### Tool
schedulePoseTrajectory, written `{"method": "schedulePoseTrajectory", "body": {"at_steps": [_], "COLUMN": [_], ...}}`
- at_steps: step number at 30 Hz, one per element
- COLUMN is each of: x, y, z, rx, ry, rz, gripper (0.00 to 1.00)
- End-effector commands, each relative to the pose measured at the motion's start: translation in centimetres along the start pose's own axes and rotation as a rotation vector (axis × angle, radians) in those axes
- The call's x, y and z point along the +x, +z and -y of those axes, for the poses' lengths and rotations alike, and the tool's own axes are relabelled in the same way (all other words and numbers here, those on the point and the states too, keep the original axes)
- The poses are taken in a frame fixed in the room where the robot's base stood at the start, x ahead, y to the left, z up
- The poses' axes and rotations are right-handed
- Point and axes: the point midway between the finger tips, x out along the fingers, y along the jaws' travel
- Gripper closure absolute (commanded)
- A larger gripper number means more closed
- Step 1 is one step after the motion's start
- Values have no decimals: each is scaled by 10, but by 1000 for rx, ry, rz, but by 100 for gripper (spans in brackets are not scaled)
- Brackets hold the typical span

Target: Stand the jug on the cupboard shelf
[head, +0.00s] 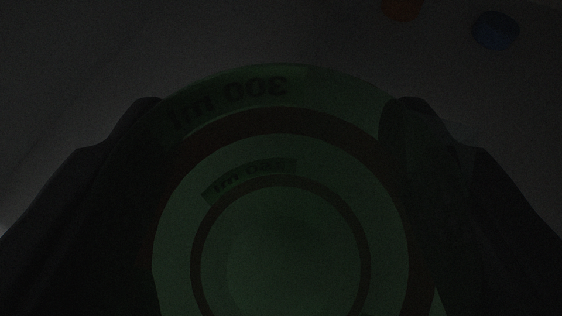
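The picture is very dark. A greenish, see-through round vessel with "300 ml" markings, which looks like the jug (280,240), fills the lower middle of the head view, seen along its axis with the lettering upside down. The dark fingers of my gripper (272,190) stand on its left and right sides and press close against its wall. The vessel's lower part is cut off by the picture's bottom edge. I cannot make out the cupboard shelf.
An orange object (402,8) is cut off at the top edge, right of centre. A dark blue round object (495,30) lies near the top right corner. The dim grey surface at the upper left looks clear.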

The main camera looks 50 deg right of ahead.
Motion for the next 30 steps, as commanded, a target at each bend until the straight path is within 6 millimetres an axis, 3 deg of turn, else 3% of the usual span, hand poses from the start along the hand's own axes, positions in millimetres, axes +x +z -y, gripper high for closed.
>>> {"method": "schedulePoseTrajectory", "body": {"at_steps": [1, 4, 14, 15, 17, 30], "x": [4, 8, 9, 9, 9, 4], "y": [12, 22, 22, 23, 22, 21], "z": [0, 0, 0, 0, 0, 1], "rx": [-3, -3, -2, -1, -1, -1], "ry": [0, 0, 0, 0, 0, -1], "rz": [1, 0, -1, 0, 0, 1], "gripper": [81, 81, 81, 38, 22, 19]}}
